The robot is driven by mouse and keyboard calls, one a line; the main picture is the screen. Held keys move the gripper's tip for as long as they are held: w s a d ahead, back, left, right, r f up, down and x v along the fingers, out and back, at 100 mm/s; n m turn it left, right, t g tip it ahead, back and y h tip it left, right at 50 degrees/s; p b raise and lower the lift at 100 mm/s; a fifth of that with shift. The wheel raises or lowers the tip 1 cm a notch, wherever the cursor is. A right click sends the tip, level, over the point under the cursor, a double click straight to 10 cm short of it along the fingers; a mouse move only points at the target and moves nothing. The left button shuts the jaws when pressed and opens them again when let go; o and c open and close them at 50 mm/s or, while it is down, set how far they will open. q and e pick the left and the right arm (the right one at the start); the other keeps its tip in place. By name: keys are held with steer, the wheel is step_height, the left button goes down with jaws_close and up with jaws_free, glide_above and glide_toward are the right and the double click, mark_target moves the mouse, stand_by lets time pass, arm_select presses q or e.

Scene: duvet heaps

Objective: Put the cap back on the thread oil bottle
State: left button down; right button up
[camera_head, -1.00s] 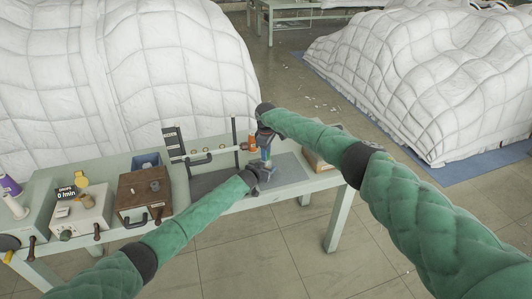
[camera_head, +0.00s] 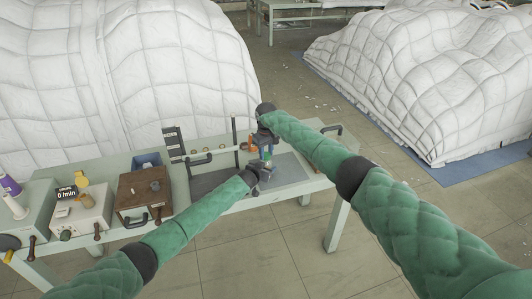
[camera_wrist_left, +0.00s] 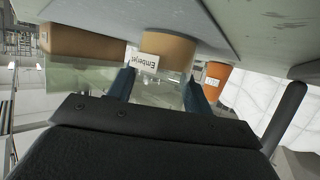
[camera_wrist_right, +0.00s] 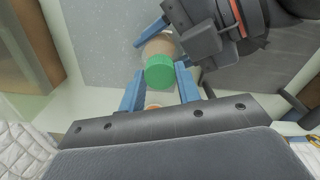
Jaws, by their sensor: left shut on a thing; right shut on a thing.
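My left gripper (camera_head: 261,170) is shut on a clear bottle with tan contents and a white label (camera_wrist_left: 150,62), over the worktable. The label is upside down in the left wrist view. My right gripper (camera_head: 266,136) is above the left one and points down. Its blue fingers (camera_wrist_right: 160,80) are shut on a green cap (camera_wrist_right: 160,72). In the right wrist view the cap lies in line with the bottle (camera_wrist_right: 158,46) and covers part of it. I cannot tell whether the cap touches the bottle's neck.
An orange container (camera_wrist_left: 214,80) stands close to the bottle. A dark upright post (camera_head: 235,135) stands behind the grippers. White quilted heaps lie beyond.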

steer(key=shift+w+r, duration=0.1)
steer(key=shift+r, duration=0.05)
steer(key=o, duration=0.9)
steer(key=shift+o, duration=0.2)
steer(key=shift+r, duration=2.1)
